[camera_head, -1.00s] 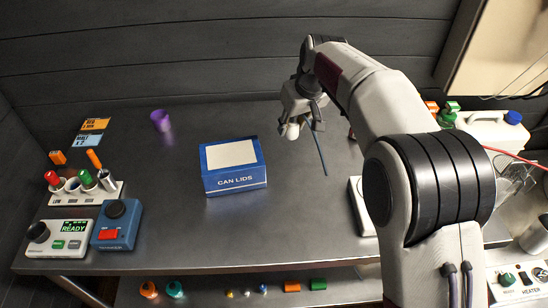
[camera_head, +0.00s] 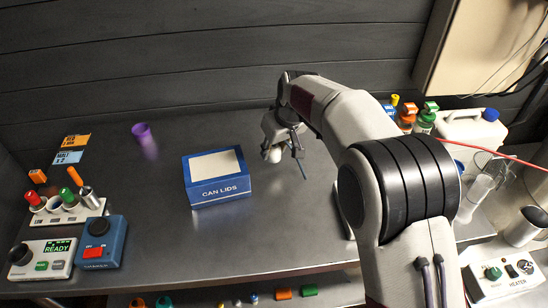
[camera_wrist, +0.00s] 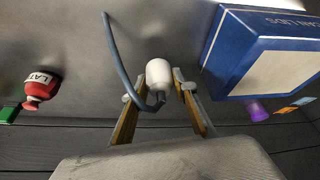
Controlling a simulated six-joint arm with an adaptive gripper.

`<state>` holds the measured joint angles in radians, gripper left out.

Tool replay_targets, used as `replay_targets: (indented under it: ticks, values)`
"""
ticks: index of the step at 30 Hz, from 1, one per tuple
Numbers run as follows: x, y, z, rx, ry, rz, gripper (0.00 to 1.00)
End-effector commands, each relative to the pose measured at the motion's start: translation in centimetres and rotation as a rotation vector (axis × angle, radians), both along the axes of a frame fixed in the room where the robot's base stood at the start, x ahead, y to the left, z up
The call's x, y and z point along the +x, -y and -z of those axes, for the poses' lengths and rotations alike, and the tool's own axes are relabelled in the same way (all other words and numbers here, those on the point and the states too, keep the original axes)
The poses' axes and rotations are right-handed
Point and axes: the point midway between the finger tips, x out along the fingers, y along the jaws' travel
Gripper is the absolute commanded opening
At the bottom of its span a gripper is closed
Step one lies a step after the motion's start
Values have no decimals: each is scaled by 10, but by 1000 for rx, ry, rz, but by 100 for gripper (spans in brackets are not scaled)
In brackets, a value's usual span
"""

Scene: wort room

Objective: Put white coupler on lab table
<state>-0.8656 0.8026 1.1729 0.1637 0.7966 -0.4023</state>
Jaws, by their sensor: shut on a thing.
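My gripper (camera_head: 282,152) is shut on the white coupler (camera_head: 273,155), a small rounded white piece, to the right of the can-lids box. In the wrist view the coupler (camera_wrist: 158,72) sits between the two fingertips (camera_wrist: 156,90). A thin blue-grey tube (camera_wrist: 116,50) curves up to the coupler and also shows below my gripper in the head view (camera_head: 304,172). The lab table (camera_head: 155,215) is a dark metal surface beneath. I cannot tell whether the coupler touches it.
The blue can-lids box (camera_head: 220,190) stands close on the left. A purple cup (camera_head: 142,132) is farther back. Control boxes (camera_head: 95,243) stand at the left edge, bottles (camera_head: 424,117) and a white jug (camera_head: 472,135) at the right. The table front-centre is clear.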

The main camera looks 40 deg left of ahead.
Motion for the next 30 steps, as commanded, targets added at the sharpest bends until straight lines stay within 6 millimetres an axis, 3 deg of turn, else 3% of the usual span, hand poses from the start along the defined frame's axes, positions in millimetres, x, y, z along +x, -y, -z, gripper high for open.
replay_targets:
  ticks: [9, 25, 26, 27, 30]
  values:
    - [0, 0, 35, -2, -1, 0, 2]
    - [0, 0, 40, -1, 0, 0, 2]
    - [0, 0, 40, -1, 0, 0, 33]
    - [0, 0, 40, -1, 0, 0, 43]
    - [0, 0, 40, -1, 0, 0, 44]
